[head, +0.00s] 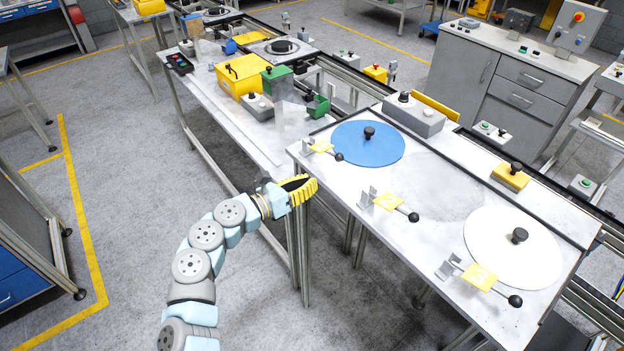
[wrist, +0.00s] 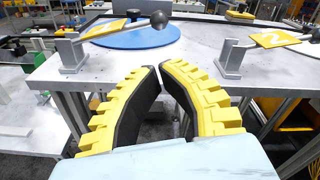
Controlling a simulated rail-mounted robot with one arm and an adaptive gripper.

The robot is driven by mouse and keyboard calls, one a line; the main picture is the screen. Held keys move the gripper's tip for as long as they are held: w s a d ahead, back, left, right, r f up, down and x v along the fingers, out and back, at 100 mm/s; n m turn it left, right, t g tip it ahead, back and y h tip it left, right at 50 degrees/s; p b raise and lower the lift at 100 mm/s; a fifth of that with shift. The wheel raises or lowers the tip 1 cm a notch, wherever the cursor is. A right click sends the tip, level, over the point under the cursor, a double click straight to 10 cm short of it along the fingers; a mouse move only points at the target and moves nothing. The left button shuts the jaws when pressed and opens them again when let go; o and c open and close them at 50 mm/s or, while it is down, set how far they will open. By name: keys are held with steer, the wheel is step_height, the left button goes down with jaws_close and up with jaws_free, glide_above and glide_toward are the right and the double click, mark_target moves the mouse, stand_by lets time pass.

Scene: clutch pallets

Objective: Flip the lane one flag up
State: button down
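The lane one flag (head: 320,147) is a yellow plate on a lever with a black ball end, beside the blue disc at the table's front edge. The plate lies roughly flat with the lever low above the tabletop. In the wrist view the flag (wrist: 106,28) is at upper left, its metal bracket at the left and its ball (wrist: 158,20) at the right. My gripper (head: 312,184) has yellow ribbed fingers. In the wrist view the gripper (wrist: 163,70) is empty, with a narrow gap between its tips. It is in front of the table edge, apart from the flag.
The flag marked 2 (head: 388,201) and another flag (head: 478,275) stand farther along the same edge. The blue disc (head: 368,143) and white disc (head: 513,248) have black knobs. A grey box (head: 414,119) stands behind the blue disc. A green fixture (head: 318,106) is on the neighbouring table.

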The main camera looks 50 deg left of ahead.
mark_target(334, 181)
steer(key=w, duration=0.2)
steer(key=w+p, duration=0.1)
steer(key=w, duration=0.1)
steer(key=w+d, duration=0.1)
steer(key=w, duration=0.1)
steer(key=shift+w, duration=0.35)
steer(key=shift+w+f+p, duration=0.2)
steer(key=shift+w+p, duration=0.1)
steer(key=shift+w, duration=0.35)
steer(key=shift+d, duration=0.1)
